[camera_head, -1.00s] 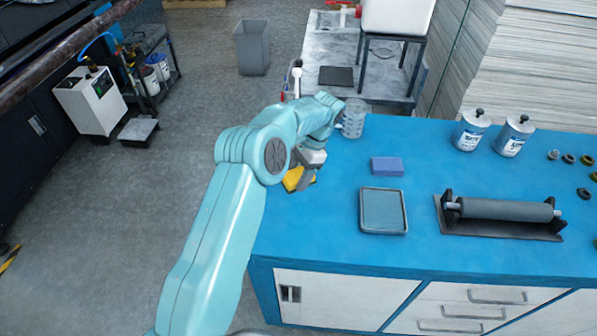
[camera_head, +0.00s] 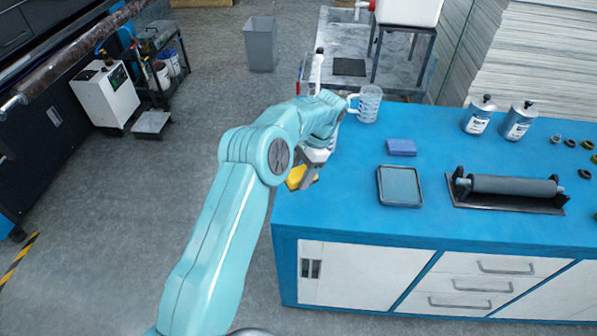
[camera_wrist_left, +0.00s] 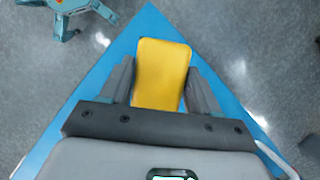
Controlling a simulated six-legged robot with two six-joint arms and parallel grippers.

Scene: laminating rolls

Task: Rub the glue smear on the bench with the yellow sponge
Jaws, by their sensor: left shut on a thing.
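My left gripper (camera_head: 314,168) is shut on the yellow sponge (camera_head: 298,177) by the left edge of the blue bench (camera_head: 330,218). In the left wrist view the sponge (camera_wrist_left: 162,72) sits between the two grey fingers, its far end clear of them, with a corner of the blue bench (camera_wrist_left: 150,22) beyond it. I cannot tell whether the sponge touches the bench. I see no glue smear in either view; it may be hidden under the sponge or behind my arm. My right gripper is not in view.
On the bench are a clear mug (camera_head: 369,104), a blue-violet block (camera_head: 401,147), a grey tray (camera_head: 400,186), a roller on a stand (camera_head: 508,186) and two cans (camera_head: 479,116). Bare bench lies between sponge and tray. A grey bin (camera_head: 260,44) stands on the floor.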

